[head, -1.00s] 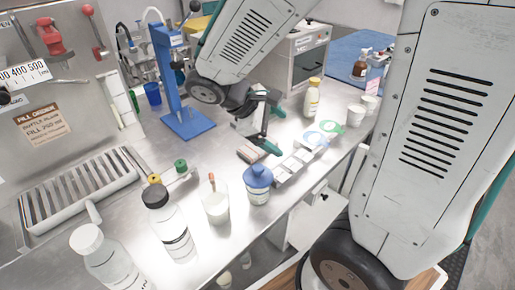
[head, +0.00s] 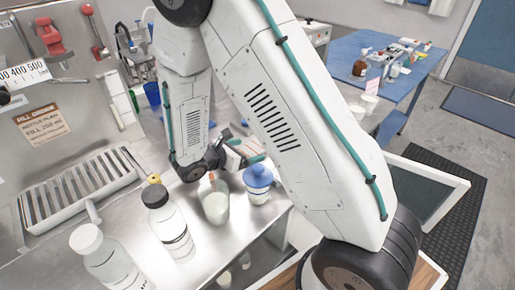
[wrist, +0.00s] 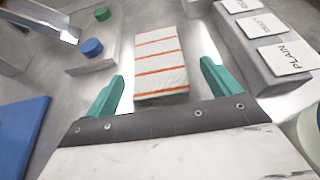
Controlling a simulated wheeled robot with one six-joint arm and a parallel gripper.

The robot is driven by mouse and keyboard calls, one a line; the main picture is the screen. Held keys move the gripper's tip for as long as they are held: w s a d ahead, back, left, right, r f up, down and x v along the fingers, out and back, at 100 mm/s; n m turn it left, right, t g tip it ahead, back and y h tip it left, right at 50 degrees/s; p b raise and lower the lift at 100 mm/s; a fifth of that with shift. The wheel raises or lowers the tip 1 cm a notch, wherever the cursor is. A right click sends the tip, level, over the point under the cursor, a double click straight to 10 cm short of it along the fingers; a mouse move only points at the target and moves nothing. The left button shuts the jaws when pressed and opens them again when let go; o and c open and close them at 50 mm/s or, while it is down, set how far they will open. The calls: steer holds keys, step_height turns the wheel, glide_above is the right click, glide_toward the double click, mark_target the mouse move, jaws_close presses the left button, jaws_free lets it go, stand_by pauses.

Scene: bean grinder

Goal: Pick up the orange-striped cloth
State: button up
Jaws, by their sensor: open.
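The orange-striped cloth (wrist: 160,58) is a folded white pad with orange stripes. It lies flat on the metal counter in the upper middle of the wrist view. My gripper (wrist: 161,78) is open, with its teal fingers spread to the left and right of the cloth's near end. Nothing is held between them. Whether the fingers are level with the cloth or above it I cannot tell. In the head view my gripper (head: 240,148) shows only partly past my arm, which hides much of the area around the cloth.
A block with label cards (wrist: 264,42), one reading PLAIN, stands right of the cloth. A bracket with blue (wrist: 92,47) and green (wrist: 102,14) knobs is to its left. A blue plate (wrist: 20,130) is lower left. Bottles (head: 170,225) and a blue-lidded jar (head: 258,184) stand nearby.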

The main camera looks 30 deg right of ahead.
mark_target(258, 145)
steer(key=x, duration=0.5)
steer(key=shift+w+d+r, duration=0.25)
steer(key=shift+d+r, duration=0.05)
steer(key=shift+d, duration=0.05)
steer(key=shift+c, duration=0.3)
steer(key=c, duration=1)
steer(key=shift+r, duration=0.1)
